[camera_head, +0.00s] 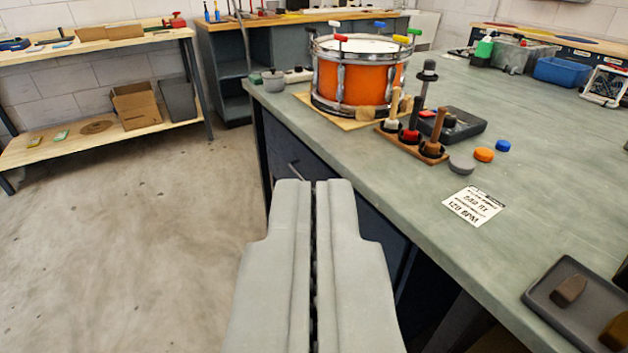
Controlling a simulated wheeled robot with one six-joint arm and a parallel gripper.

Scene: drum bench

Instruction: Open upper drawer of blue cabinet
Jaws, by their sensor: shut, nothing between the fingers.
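A dark blue cabinet (352,209) stands under the green-topped workbench, partly hidden behind my gripper. The front of its upper drawer (283,145) shows just below the bench top, and it looks closed. A thin pale handle (293,168) seems to show on that front, just beyond my fingertips. My gripper (314,182) is shut and empty, its two grey fingers side by side and pointing at the cabinet front. I cannot tell whether the fingertips touch anything. The lower part of the cabinet is mostly hidden by the fingers.
The bench top (400,190) overhangs close to the right of my gripper. It carries an orange drum (358,85), a wooden stand of mallets (412,143), a paper label (473,205) and a dark tray (578,318). The concrete floor (150,230) at left is clear.

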